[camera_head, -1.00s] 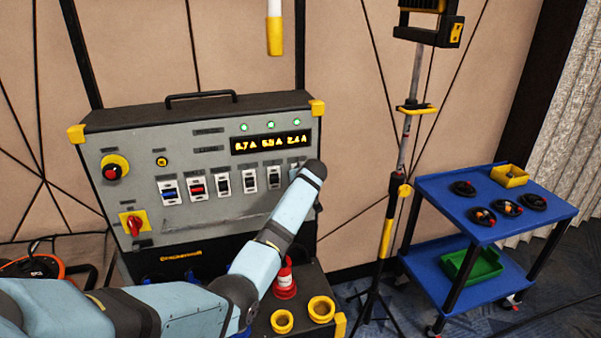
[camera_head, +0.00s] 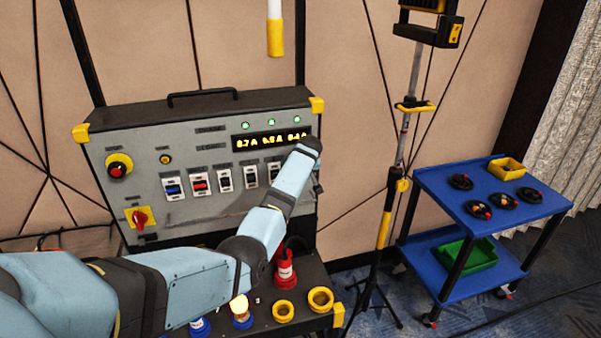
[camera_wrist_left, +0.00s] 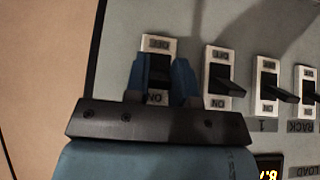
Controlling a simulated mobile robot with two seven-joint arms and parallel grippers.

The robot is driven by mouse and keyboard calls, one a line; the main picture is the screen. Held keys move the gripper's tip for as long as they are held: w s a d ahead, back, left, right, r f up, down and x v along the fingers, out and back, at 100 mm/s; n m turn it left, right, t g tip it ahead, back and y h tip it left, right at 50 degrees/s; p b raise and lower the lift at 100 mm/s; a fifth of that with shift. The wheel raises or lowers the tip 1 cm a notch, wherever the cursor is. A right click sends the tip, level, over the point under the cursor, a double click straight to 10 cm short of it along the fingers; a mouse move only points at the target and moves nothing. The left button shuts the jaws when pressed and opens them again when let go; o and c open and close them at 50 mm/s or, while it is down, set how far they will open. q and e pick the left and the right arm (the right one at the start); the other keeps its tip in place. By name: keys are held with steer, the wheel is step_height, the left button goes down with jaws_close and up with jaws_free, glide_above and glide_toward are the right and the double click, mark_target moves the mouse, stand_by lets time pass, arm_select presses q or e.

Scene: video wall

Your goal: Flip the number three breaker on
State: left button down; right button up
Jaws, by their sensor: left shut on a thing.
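The grey breaker panel (camera_head: 205,215) stands at the left in the head view. Its row of white-plated switches has a display (camera_head: 270,141) above. In the left wrist view the panel appears upside down. The breaker at the far left (camera_wrist_left: 158,43), two over from the one marked 1, is the number three. My left gripper (camera_wrist_left: 160,68) is shut on its black toggle, a finger on each side; the fingers partly hide the lever, so its position is hard to tell. Breaker two (camera_wrist_left: 221,56) and breaker one (camera_wrist_left: 268,68) are beside it. In the head view my arm covers breaker three.
A low dark box with yellow rings (camera_head: 320,298) and a red plug (camera_head: 285,272) sits below the panel, under my arm. A light stand (camera_head: 388,220) and a blue cart (camera_head: 510,215) stand to the right. Floor shows between stand and cart.

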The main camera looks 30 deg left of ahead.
arm_select(q)
steer(key=c, duration=1)
jaws_free()
steer(key=shift+o, duration=0.2)
steer(key=b+v, duration=0.2)
steer(key=v, duration=1.2)
steer(key=shift+f, duration=0.1)
